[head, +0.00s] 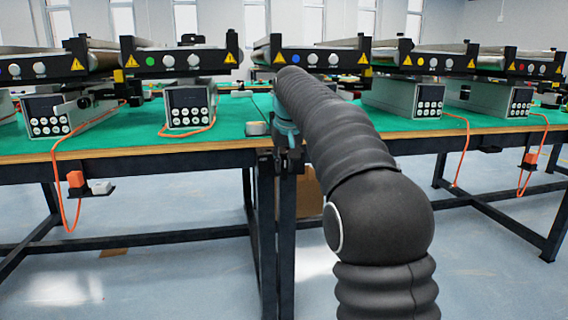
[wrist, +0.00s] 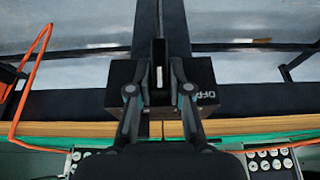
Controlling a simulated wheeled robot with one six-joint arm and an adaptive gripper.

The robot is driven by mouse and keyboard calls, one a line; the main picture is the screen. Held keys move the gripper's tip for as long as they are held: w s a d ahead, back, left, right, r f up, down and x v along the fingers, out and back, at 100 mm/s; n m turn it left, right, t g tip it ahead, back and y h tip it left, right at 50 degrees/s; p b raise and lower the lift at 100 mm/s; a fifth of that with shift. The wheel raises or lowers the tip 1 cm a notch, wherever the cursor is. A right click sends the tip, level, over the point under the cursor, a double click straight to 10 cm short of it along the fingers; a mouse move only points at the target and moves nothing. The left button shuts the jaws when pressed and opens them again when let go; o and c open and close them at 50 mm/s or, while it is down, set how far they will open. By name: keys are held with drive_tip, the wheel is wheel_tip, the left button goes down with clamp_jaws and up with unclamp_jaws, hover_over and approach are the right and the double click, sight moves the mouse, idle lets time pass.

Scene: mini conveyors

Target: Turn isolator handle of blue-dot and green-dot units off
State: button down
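My gripper (wrist: 160,72) reaches down at the front edge where two green tables meet. In the wrist view a black isolator box (wrist: 120,76) is below it, with an OFF label at its right. The black isolator handle (wrist: 159,75) has a white mark pointing along the picture's vertical. My fingers lean in on both sides of the handle and seem shut on it. In the head view a green-dot unit (head: 149,61) stands left of centre. My arm hides the isolator there.
Orange cables hang off the front edges, one to an orange plug (head: 76,179) at the left. A small grey box (head: 257,128) sits near the table edge. Floor in front is clear.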

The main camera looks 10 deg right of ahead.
drive_tip(key=shift+a+r+h+p, duration=0.1)
drive_tip(key=shift+h+p, duration=0.2)
drive_tip(key=shift+p, duration=0.05)
drive_tip(key=h+p, duration=0.2)
drive_tip(key=shift+a+n+h, duration=0.3)
drive_tip(key=shift+n, duration=0.1)
drive_tip(key=shift+a+f+n+t+h+b, duration=0.2)
drive_tip(key=shift+f+n+t+h+b, duration=0.35)
drive_tip(key=shift+h, duration=1.65)
drive_tip(key=shift+a+f+n+t+h+b, duration=0.2)
drive_tip(key=shift+n+h+b, duration=0.55)
drive_tip(key=shift+h, duration=1.45)
drive_tip(key=shift+a+f+n+t+h+b, duration=0.25)
drive_tip(key=shift+n+t+h+b, duration=0.4)
drive_tip(key=shift+h, duration=1.55)
drive_tip(key=shift+d, duration=0.15)
drive_tip(key=c, duration=1.1)
unclamp_jaws()
drive_tip(key=shift+g, duration=0.3)
